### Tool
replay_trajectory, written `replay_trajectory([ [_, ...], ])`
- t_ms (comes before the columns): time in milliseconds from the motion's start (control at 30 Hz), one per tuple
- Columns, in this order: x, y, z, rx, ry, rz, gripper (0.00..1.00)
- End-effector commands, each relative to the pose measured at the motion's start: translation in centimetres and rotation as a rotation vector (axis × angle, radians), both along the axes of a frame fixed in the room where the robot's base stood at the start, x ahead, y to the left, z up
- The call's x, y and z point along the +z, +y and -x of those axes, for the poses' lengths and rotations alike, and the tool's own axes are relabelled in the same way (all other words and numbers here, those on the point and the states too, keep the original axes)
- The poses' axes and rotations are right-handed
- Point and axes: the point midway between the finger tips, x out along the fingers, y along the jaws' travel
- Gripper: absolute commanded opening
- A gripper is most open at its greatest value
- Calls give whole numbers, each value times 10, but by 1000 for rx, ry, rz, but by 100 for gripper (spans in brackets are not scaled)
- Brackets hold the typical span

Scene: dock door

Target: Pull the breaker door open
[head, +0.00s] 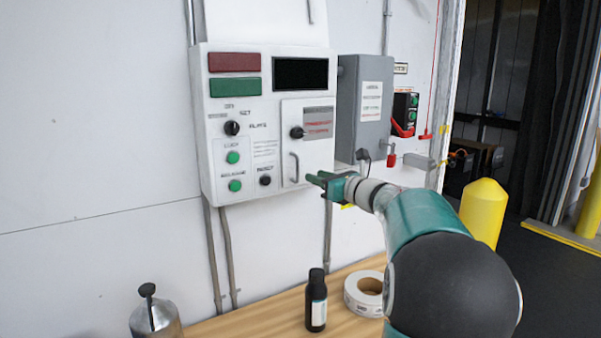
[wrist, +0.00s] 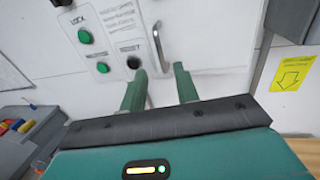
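The breaker door (head: 309,140) is a small white panel at the lower right of the white control box (head: 216,154). It looks shut. It has a black knob, a red and grey label and a vertical metal handle (head: 294,168) at its lower left. In the wrist view the handle (wrist: 158,46) shows beyond the fingertips, near the top middle. My gripper (head: 311,183) is just right of and slightly below the handle in the head view. Its two green fingers (wrist: 160,76) are apart with nothing between them, and they do not appear to be around the handle.
A grey box (head: 349,118) with a padlock stands right of the control box. Below is a wooden bench (head: 260,320) with a black bottle (head: 316,300), a tape roll (head: 366,292) and a metal can (head: 155,317). A yellow bollard (head: 484,212) stands at right.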

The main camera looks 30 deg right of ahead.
Motion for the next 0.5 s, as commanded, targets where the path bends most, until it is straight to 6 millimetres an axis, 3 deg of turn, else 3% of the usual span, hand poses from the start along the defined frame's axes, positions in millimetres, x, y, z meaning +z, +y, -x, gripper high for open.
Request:
replay_trajectory([
  [300, 0, 11, -58, 3, 0, 0, 31],
  [500, 0, 13, -71, 1, 0, 0, 31],
])
